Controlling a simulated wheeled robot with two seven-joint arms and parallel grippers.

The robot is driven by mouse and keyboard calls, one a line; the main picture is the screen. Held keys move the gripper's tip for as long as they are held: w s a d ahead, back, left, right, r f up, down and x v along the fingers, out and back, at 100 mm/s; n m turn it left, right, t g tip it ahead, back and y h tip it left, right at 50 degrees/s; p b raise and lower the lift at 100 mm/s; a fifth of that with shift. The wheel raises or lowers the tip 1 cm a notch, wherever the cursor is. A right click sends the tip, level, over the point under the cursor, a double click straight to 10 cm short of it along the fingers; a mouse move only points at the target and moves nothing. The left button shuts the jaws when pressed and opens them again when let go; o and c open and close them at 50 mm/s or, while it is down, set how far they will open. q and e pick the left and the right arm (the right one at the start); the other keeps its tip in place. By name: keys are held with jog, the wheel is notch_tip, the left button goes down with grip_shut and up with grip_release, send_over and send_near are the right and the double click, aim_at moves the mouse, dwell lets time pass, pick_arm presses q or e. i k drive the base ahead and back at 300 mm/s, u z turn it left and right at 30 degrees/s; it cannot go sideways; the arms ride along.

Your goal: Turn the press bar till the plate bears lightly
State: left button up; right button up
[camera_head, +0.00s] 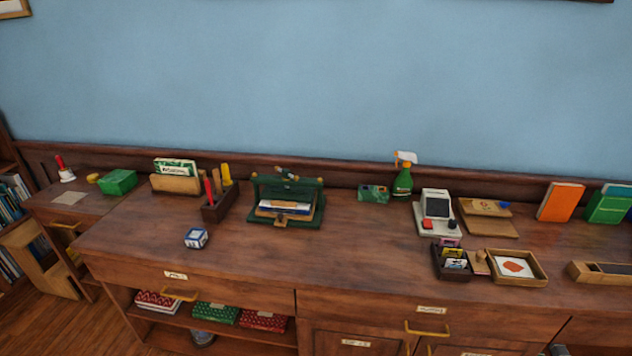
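A small dark green press (287,201) stands toward the back of the wooden counter, left of the middle. Its frame has two side posts and a top beam with a screw and a short press bar (287,174) above it. A flat stack with white and blue edges (284,208) lies in the press under the beam. The plate is too small to make out, so I cannot tell whether it touches the stack. Neither of my grippers shows in the head view.
The counter (340,260) before the press is clear.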

aim_at(286, 172)
jog(key=z, duration=0.45)
jog(key=k, duration=1.05)
jog(key=u, duration=0.25)
jog(key=i, duration=0.6)
jog(key=u, duration=1.1)
jog(key=i, duration=0.8)
jog(key=u, duration=0.1)
